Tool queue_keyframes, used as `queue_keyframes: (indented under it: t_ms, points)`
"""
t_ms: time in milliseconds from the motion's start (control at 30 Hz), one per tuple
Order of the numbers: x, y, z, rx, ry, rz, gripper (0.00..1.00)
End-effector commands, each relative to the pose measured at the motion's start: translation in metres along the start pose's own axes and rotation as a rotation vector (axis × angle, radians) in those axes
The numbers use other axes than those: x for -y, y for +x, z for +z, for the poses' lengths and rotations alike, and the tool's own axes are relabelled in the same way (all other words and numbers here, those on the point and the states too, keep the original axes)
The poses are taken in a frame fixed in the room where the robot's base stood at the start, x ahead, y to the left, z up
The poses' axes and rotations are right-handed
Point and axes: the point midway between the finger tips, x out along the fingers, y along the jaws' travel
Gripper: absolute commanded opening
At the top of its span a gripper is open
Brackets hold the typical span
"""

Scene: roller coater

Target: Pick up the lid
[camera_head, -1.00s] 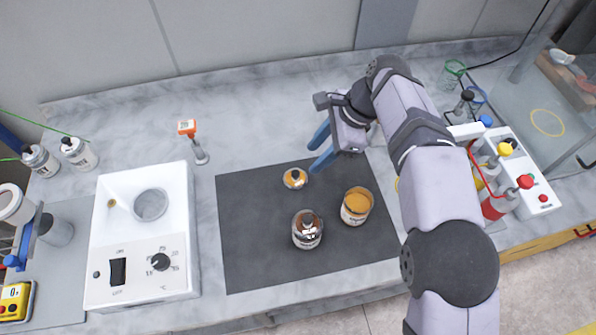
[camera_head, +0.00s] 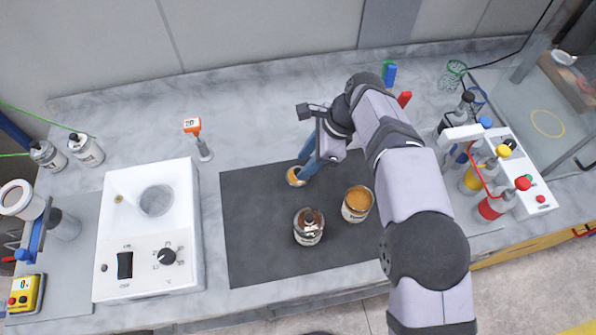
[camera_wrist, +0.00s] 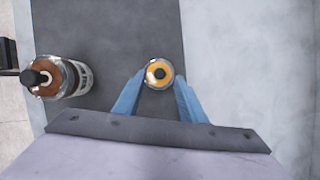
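The lid (camera_head: 295,177) is a small round orange disc with a dark knob, lying on the dark mat (camera_head: 260,250). In the wrist view the lid (camera_wrist: 159,74) shows at the tips of my blue fingers. My gripper (camera_wrist: 161,82) is open, with one finger on each side of the lid's near edge; I cannot tell whether they touch it. In the head view my gripper (camera_head: 303,170) is low at the lid and partly covers its upper right side.
A white heating device (camera_head: 150,230) is to the left. Coloured-cap bottles (camera_head: 492,203) stand at the right. The mat's left part is clear.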

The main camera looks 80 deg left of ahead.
Motion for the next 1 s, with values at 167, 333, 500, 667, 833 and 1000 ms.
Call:
queue_keyframes:
  t_ms: [167,333,500,667,833,1000]
  points:
    - [-0.002,0.021,0.002,0.0,0.001,0.003,0.38]
    - [-0.001,0.032,0.002,0.0,-0.001,0.0,0.38]
    - [-0.001,0.033,0.002,0.0,-0.001,-0.001,0.38]
    - [-0.001,0.033,0.001,0.0,0.0,0.0,0.14]
    - [-0.001,0.033,0.001,0.0,0.0,0.0,0.0]
    - [-0.001,0.033,0.001,0.0,0.0,-0.001,0.0]
